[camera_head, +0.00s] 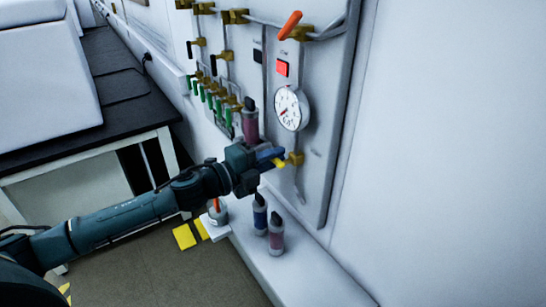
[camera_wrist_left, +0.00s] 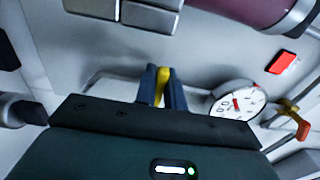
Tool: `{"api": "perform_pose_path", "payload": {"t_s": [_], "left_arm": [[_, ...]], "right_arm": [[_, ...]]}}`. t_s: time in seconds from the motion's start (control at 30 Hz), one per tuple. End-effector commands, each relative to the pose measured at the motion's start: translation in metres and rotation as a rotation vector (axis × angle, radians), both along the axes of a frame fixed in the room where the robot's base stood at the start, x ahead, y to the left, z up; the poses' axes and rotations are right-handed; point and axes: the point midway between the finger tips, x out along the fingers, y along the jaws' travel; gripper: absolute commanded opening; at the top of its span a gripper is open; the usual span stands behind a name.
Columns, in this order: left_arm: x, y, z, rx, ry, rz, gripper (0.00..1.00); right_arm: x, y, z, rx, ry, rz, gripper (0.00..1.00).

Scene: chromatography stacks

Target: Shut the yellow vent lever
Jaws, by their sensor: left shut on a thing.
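The yellow vent lever (camera_head: 279,162) sits at a brass valve (camera_head: 295,159) low on the wall panel, below the gauge. My left gripper (camera_head: 270,158) reaches in from the left and is shut on the lever. In the left wrist view the yellow lever (camera_wrist_left: 161,86) stands between the two dark fingers of my left gripper (camera_wrist_left: 162,90). The fingers hide part of the lever. My right gripper is in neither view.
A round gauge (camera_head: 290,108) and a red square (camera_head: 282,69) are above the lever. An orange lever (camera_head: 290,25) is at the panel top. Several green-handled valves (camera_head: 215,98) are to the left.

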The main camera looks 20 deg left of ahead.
Motion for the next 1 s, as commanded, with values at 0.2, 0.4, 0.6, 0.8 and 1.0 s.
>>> {"api": "perform_pose_path", "payload": {"t_s": [0.2,0.4,0.6,0.8,1.0], "left_arm": [[-0.0003,-0.0004,-0.0001,0.012,-0.009,-0.001,0.0],[-0.0002,-0.0003,0.0,0.013,-0.01,-0.001,0.0],[-0.0002,-0.0002,0.0002,0.011,-0.009,-0.001,0.24],[-0.0001,-0.0002,0.0003,0.01,-0.008,0.0,0.33],[-0.0021,0.0017,-0.0006,0.009,-0.007,0.0,0.33]], "right_arm": [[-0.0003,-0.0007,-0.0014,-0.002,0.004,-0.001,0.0],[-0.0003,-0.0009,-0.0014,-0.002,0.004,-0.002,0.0],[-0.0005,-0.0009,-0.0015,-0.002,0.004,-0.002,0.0],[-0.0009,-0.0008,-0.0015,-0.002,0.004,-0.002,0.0],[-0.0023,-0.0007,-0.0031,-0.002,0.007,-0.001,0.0]]}}
